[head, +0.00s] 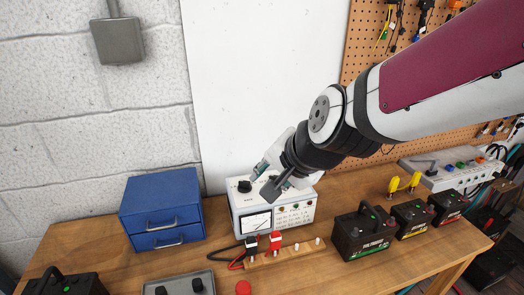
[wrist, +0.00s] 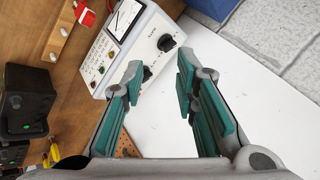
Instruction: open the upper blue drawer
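A blue cabinet (head: 160,193) with two drawers stands at the back left of the bench in the head view. Its upper drawer (head: 159,220) has a silver bar handle and looks closed. The lower drawer (head: 168,239) below it also looks closed. A corner of the blue cabinet (wrist: 213,8) shows at the top of the wrist view. My gripper (head: 267,180) is to the right of the cabinet, above the white meter box. In the wrist view my gripper (wrist: 158,85) has its teal-padded fingers spread apart with nothing between them.
The white meter box (head: 275,212) stands just right of the cabinet. Red and black plugs (head: 275,240) on a wooden strip are in front of it. Several black batteries (head: 363,232) stand to the right. Bare bench lies before the drawers, with a grey box (head: 180,286) at the front edge.

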